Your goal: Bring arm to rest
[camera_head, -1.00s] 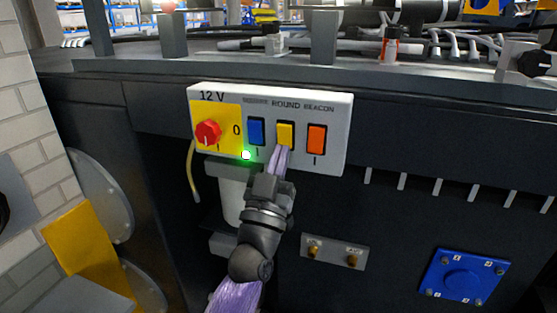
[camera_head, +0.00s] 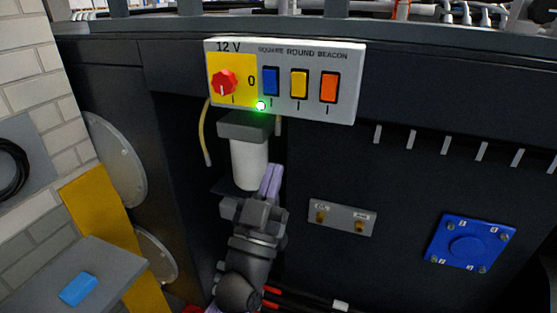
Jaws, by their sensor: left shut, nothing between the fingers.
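My left gripper (camera_head: 271,180) is in the lower middle of the head view, below the switch panel (camera_head: 340,55). Its lilac fingers are together and point up, with nothing between them. The fingers overlap the right edge of the white cylinder (camera_head: 248,165) in the picture; I cannot tell whether they touch it. The panel carries a red rotary knob (camera_head: 224,83), a blue switch (camera_head: 271,81), a yellow switch (camera_head: 299,84) and an orange switch (camera_head: 329,88). A green light (camera_head: 261,105) glows at the panel's lower edge. My right gripper is not in view.
A grey plate with two brass fittings (camera_head: 341,218) and a blue square cover (camera_head: 468,243) are on the dark chassis wall to the right. At the lower left are a grey shelf with a blue block (camera_head: 78,290) and a yellow upright (camera_head: 95,205). Red and black cables run at the bottom.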

